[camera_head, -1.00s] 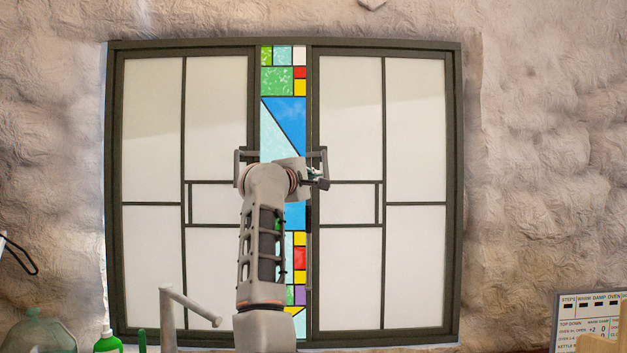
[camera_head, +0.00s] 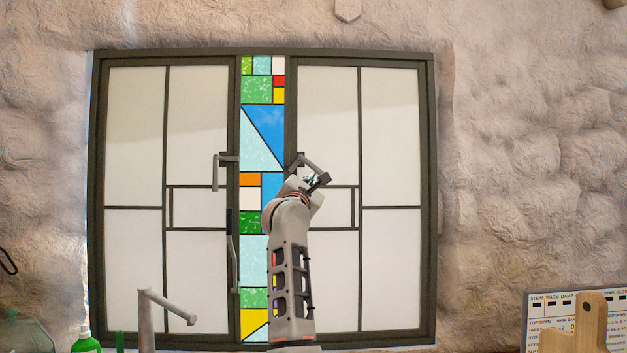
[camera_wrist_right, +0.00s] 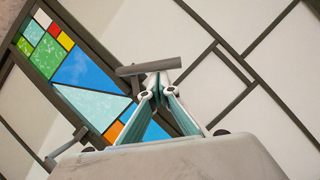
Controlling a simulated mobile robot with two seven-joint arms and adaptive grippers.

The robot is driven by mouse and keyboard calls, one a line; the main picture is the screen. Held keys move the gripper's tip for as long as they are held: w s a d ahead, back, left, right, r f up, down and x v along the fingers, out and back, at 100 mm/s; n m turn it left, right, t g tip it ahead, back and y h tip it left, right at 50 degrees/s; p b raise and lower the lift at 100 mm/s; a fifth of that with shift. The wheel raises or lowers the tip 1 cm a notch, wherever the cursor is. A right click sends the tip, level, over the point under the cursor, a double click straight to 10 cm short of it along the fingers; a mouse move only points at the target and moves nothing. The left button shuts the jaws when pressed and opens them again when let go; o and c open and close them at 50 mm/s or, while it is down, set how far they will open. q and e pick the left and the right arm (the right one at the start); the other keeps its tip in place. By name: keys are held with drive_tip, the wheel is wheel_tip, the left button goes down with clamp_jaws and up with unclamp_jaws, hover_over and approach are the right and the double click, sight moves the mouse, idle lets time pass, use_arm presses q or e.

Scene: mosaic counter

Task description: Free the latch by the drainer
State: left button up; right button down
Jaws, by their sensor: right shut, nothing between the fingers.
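The window has two pale sashes with a stained-glass strip (camera_head: 262,125) between them. A grey latch handle (camera_head: 311,165) on the right sash slants down to the right. Another grey handle (camera_head: 216,172) on the left sash hangs straight down. My right gripper (camera_head: 320,181) is shut and empty at the free end of the right handle; it seems to touch it. In the wrist view its fingertips (camera_wrist_right: 160,82) meet just below a grey handle bar (camera_wrist_right: 148,67); the exact contact is hard to see. My left gripper is out of view.
A grey tap (camera_head: 148,315) stands at lower left, near a green bottle (camera_head: 85,338) and a glass jar (camera_head: 22,330). A wooden board (camera_head: 590,325) and a printed chart (camera_head: 548,312) are at lower right. Rough plaster wall surrounds the window.

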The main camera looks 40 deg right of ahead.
sight(320, 170)
drive_tip(key=n, duration=0.1)
drive_tip(key=s+d+r+n+t+p, duration=0.1)
drive_tip(key=n, duration=0.1)
drive_tip(key=n+t+p, duration=0.1)
drive_tip(key=shift+s+d+r+n+y, duration=0.15)
drive_tip(key=shift+d+r+n+y, duration=0.15)
drive_tip(key=shift+r+y, duration=0.1)
drive_tip(key=shift+d+p, duration=0.1)
drive_tip(key=shift+p, duration=0.2)
drive_tip(key=shift+s+r, duration=0.15)
drive_tip(key=shift+r, duration=0.25)
drive_tip(key=shift+s+d+r+p, duration=0.2)
drive_tip(key=shift+d+r+p, duration=0.05)
drive_tip(key=shift+r+p, duration=0.15)
drive_tip(key=shift+r, duration=0.1)
